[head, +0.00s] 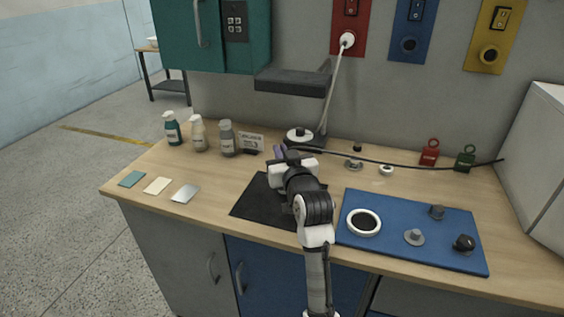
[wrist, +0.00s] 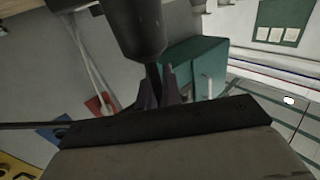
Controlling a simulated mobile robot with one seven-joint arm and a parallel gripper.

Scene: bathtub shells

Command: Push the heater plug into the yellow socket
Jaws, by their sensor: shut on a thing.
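The yellow socket (head: 489,54) is on a yellow wall panel at the upper right, with a switch above it and nothing plugged in. My gripper (head: 281,152) is over the back middle of the bench, far left of and below that socket. In the wrist view, my gripper (wrist: 162,88) is shut on a dark, rounded body, which I take for the heater plug (wrist: 138,25). In the head view my arm mostly hides it. A black cable (head: 420,163) runs from near my gripper to the right. The plug's prongs are not visible.
A white plug (head: 347,40) with a pale cord is in the red panel's socket. The blue panel's socket (head: 409,45) is empty. A dark shelf (head: 292,82) juts from the wall behind my gripper. Bottles (head: 228,139) stand left; red and green padlocks (head: 429,152) stand right.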

